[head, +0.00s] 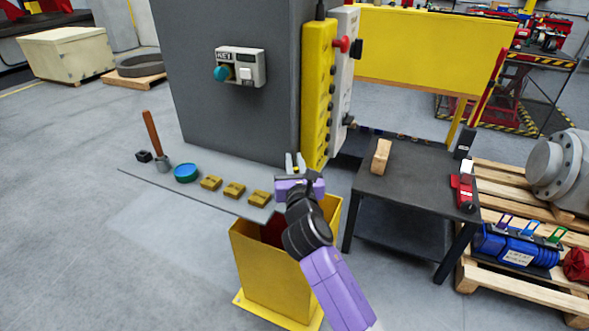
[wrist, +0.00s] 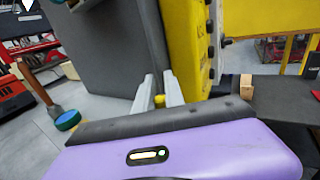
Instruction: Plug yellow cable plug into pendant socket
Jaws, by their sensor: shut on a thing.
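My gripper (head: 294,162) is just left of the lower end of the yellow pendant (head: 317,95), in front of the grey column. In the wrist view its two pale fingers (wrist: 160,92) are shut on a small yellow piece (wrist: 159,101), which looks like the yellow cable plug. Most of the plug is hidden between the fingers, and no cable can be made out. The yellow pendant (wrist: 187,45) stands just right of the fingers in the wrist view, with dark buttons along its right edge. I cannot make out its socket in either view.
A dark table (head: 415,175) with a wooden block (head: 381,156) stands at right. The grey column (head: 225,110) carries a small switch box (head: 240,67).

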